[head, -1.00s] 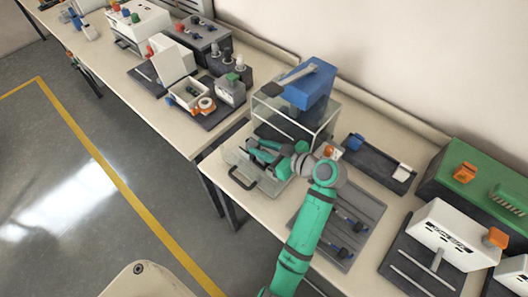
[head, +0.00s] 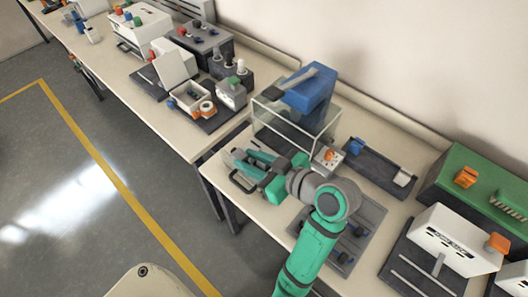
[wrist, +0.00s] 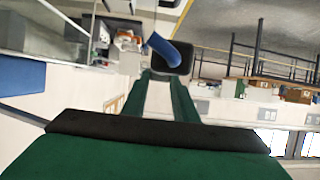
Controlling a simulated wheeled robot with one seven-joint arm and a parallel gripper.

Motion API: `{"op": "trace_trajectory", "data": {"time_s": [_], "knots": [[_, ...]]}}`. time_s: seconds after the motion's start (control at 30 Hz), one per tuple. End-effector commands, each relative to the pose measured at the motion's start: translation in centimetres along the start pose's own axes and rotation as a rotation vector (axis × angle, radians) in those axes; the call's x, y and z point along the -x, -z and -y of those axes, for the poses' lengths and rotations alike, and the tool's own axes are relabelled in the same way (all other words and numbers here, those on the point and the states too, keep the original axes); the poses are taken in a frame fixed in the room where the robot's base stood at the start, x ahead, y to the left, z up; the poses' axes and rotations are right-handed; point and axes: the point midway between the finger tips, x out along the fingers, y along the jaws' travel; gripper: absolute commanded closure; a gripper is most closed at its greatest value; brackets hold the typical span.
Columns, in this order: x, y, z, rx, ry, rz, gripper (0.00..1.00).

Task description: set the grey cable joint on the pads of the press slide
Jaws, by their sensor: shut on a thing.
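My gripper (head: 248,161) is at the front of the glass-walled press (head: 300,120), its fingers pointing left over the press's front slide area with the black handle (head: 242,183). In the wrist view the two green fingers (wrist: 165,75) are closed on a dark grey piece (wrist: 180,62) with a blue cylindrical part (wrist: 167,45) sticking out up and left; I take it for the grey cable joint. In the head view it is too small and covered to make out. The slide's pads are hidden by my gripper.
A grey tray (head: 372,215) with dark and blue parts lies to the right, partly behind my arm. A dark fixture (head: 380,170) with blue and white ends stands behind it. The press's blue top (head: 308,90) rises at the back. Floor in front is clear.

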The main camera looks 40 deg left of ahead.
Motion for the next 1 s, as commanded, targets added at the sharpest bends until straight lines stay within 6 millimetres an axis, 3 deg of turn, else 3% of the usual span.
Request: {"op": "trace_trajectory", "data": {"time_s": [0.13, 0.27, 0.37, 0.7, 0.83, 1.0], "knots": [[1.3, 0.3, 1.3, -0.002, -0.011, 0.0, 1.0], [1.6, 0.3, 1.0, -0.008, -0.016, -0.003, 1.0], [0.7, 0.0, -0.7, -0.014, -0.017, -0.009, 1.0], [-5.5, -2.4, -8.8, -0.02, -0.028, -0.01, 1.0], [-6.9, -3.0, -10.2, -0.016, -0.031, -0.004, 1.0], [-7.6, -3.3, -10.5, -0.012, -0.029, 0.001, 1.0]]}}
